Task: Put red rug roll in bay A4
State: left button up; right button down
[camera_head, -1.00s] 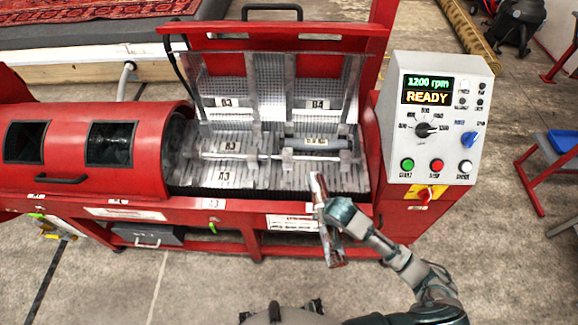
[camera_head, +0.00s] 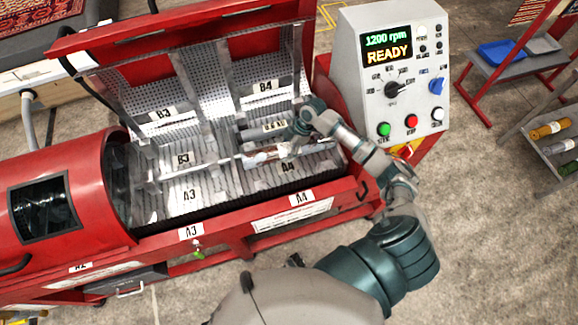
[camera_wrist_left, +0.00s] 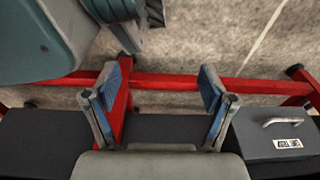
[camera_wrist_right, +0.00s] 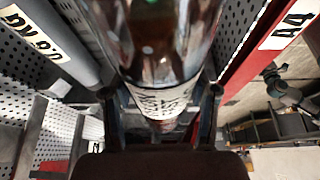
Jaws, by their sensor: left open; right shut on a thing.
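The red rug roll (camera_head: 262,157) is dark red with a white label band. It is gripped by my right gripper (camera_head: 284,146), inside the open machine at the upper side of bay A4 (camera_head: 300,172). In the right wrist view the roll (camera_wrist_right: 165,35) runs lengthwise between the shut fingers, with the A4 rim label on the right. Whether it touches the bay floor I cannot tell. My left gripper (camera_wrist_left: 165,88) is open and empty above the floor by the machine's red frame; it is out of the head view.
A grey roll (camera_head: 262,131) lies in the bay behind, close to the red one. Bay A3 (camera_head: 192,200) is empty on the left. The control panel (camera_head: 392,75) reads READY. A rack of rolls (camera_head: 552,145) stands far right.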

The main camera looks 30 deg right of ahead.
send_over(283, 168)
jog(key=f, duration=0.5)
jog(key=shift+s+d+b, duration=0.1)
jog(key=shift+d+b, duration=0.3)
jog(key=f, duration=0.1)
jog(key=d+f, duration=0.1)
jog(key=f, duration=0.2)
jog(key=shift+d+f+b, duration=0.35)
jog(key=shift+f, duration=0.05)
jog(key=shift+a, duration=0.3)
jog(key=c, duration=0.6)
grip_release()
jog(key=shift+s+a, duration=0.1)
jog(key=shift+a, duration=0.1)
jog(key=o, duration=0.3)
jog(key=shift+a, duration=0.15)
pick_arm(q)
jog(key=w, duration=0.1)
jog(key=w+r, duration=0.2)
jog(key=shift+a+r, duration=0.25)
pick_arm(e)
jog(key=shift+r, duration=0.1)
